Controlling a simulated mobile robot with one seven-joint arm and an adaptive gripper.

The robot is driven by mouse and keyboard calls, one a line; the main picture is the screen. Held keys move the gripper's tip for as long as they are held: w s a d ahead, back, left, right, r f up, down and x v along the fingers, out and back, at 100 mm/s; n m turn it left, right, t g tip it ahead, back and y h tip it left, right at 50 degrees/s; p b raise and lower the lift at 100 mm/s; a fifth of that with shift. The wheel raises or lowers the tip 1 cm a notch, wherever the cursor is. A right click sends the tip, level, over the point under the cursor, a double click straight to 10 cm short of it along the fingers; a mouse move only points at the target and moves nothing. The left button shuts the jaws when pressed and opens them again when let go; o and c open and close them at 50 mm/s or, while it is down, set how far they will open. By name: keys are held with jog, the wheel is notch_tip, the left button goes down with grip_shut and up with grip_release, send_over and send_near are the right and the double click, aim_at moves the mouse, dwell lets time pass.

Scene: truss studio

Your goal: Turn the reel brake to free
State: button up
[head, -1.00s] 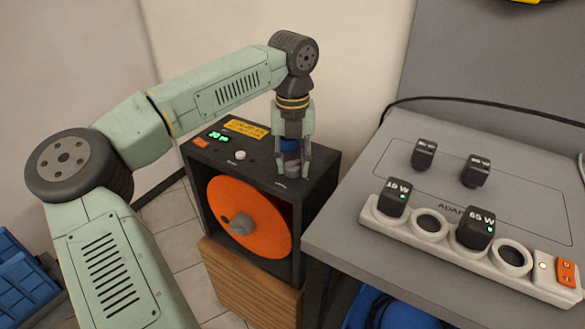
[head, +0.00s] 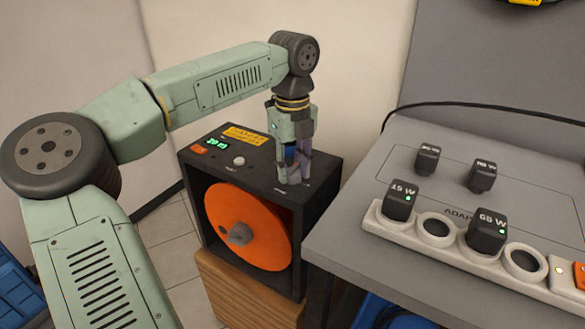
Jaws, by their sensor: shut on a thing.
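The reel unit is a dark box (head: 197,247) with an orange reel (head: 238,226) set in its open front. Its top panel carries a white button, a lit green display (head: 217,144) and a yellow label (head: 245,133). My gripper (head: 294,175) points down at the right part of this top panel. Its fingers are closed around a blue knob (head: 290,155), most of which they hide. I take this knob for the reel brake. Its pointer and the markings by it are too hidden or small to read.
The box stands on a wooden block (head: 245,292). To the right, a grey table (head: 335,240) holds a white power strip (head: 455,257) with black adapters; two more adapters stand behind it. A black cable (head: 480,112) runs along the back. A blue crate (head: 14,280) is at the lower left.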

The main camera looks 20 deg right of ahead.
aim_at(293, 167)
dwell(0.4)
jog(key=o, duration=1.1)
jog(key=shift+o, duration=0.2)
notch_tip(293, 167, up, 12)
jog(key=shift+d, duration=0.1)
